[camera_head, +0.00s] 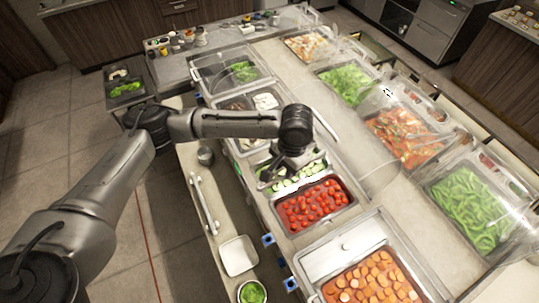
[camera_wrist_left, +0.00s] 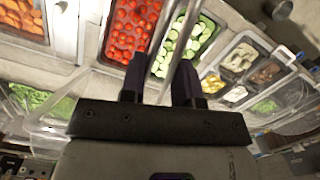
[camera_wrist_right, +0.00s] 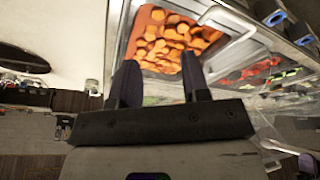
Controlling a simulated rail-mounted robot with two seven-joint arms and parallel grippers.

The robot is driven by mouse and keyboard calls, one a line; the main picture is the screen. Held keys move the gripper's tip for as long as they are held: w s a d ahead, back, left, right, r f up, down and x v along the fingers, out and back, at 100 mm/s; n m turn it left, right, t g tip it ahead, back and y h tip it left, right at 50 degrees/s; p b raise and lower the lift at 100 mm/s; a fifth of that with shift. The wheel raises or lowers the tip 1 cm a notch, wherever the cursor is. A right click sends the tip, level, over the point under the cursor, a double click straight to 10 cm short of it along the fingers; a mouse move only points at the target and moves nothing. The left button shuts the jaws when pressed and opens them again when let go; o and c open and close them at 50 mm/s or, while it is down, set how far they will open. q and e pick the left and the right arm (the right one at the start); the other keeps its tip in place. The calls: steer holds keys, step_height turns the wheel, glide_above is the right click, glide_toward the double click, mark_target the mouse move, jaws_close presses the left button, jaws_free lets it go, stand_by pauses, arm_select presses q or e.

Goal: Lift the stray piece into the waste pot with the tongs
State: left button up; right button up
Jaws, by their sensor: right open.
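My left gripper (camera_head: 276,174) is over the cucumber well (camera_head: 292,184), beside the well of red tomatoes (camera_head: 314,206). In the left wrist view its fingers (camera_wrist_left: 159,84) are partly closed on the metal tongs (camera_wrist_left: 172,52), whose two bright arms reach out over the tomato and cucumber wells. The tongs are hard to make out in the head view. My right gripper (camera_wrist_right: 160,82) is open and empty near the carrot well (camera_wrist_right: 165,42). I cannot pick out a stray piece. A small metal pot (camera_head: 205,156) stands on the counter ledge; I cannot tell whether it is the waste pot.
A white square dish (camera_head: 238,256) and a round bowl of greens (camera_head: 252,292) stand on the front ledge. Clear curved guards (camera_head: 375,165) cover the far wells of peppers and greens. A bare counter strip runs between the rows.

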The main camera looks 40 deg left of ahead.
arm_select(q)
steer(key=w+a+f+m+g+b, duration=0.1)
steer(key=w+a+f+b, duration=0.1)
steer(key=a+f, duration=0.4)
steer(key=w+a+f+m+g+y+b, duration=0.1)
steer(key=w+a+f, duration=0.3)
steer(key=f, duration=0.9)
steer(key=a+b, duration=0.1)
steer(key=a, duration=0.1)
steer(key=shift+a+f+g, duration=0.2)
steer(key=shift+a+g, duration=0.1)
arm_select(e)
steer(key=f, duration=0.4)
steer(key=shift+w+a, duration=0.1)
steer(key=shift+a, duration=0.25)
arm_select(q)
steer(key=shift+w, duration=0.15)
steer(key=shift+a+f, duration=0.1)
steer(key=shift+f, duration=0.15)
arm_select(e)
steer(key=shift+d+r, duration=0.15)
steer(key=shift+r, duration=0.1)
arm_select(q)
steer(key=shift+r+p, duration=0.1)
steer(key=shift+p, duration=0.3)
arm_select(e)
steer(key=shift+r, duration=0.3)
